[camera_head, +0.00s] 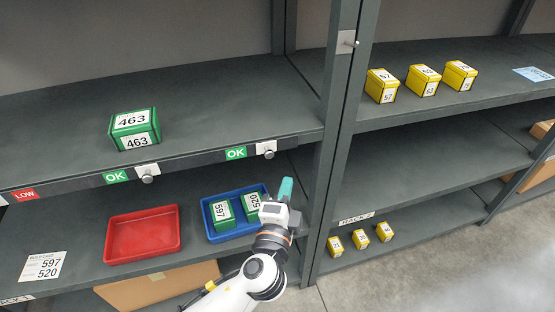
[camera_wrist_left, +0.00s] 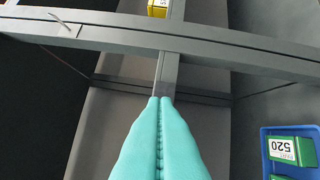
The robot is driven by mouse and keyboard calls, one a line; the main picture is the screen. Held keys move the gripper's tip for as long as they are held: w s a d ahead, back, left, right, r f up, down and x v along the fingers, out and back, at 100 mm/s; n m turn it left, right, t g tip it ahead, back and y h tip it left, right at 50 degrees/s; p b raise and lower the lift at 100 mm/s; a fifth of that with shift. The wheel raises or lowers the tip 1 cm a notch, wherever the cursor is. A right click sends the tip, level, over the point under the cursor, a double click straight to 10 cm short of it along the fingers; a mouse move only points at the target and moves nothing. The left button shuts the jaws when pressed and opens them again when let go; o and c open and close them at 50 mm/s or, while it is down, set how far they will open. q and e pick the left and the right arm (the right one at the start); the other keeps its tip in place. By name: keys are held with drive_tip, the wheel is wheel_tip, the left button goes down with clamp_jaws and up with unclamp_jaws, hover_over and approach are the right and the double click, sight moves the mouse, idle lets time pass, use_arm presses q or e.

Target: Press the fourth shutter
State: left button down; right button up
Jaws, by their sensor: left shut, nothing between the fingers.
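No part that I can clearly tell as a shutter shows. Along the upper left shelf's front edge sit a red LOW tag (camera_head: 25,195), a green OK tag (camera_head: 116,176) and another OK tag (camera_head: 236,153). White plates with round knobs show beside the OK tags, a left knob (camera_head: 147,179) and a right knob (camera_head: 268,154). Another small knob (camera_head: 351,43) is on the upright post. My left gripper (camera_head: 286,186), with teal fingers, is shut and empty, just below and right of the right knob. Its closed fingertips (camera_wrist_left: 160,99) point at grey shelf framing in the left wrist view.
A blue tray (camera_head: 206,221) holding green boxes 597 and 520 lies close to my left arm; it also shows in the left wrist view (camera_wrist_left: 264,150). A red tray (camera_head: 143,236) sits left. Green box 463 (camera_head: 134,128) and yellow boxes (camera_head: 423,80) stand on upper shelves.

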sight(268, 151)
use_arm(q)
drive_tip(key=w+a+p, duration=0.2)
drive_tip(key=w+p, duration=0.3)
drive_tip(key=w, duration=0.4)
drive_tip(key=shift+w+d+f, duration=0.1)
idle(0.3)
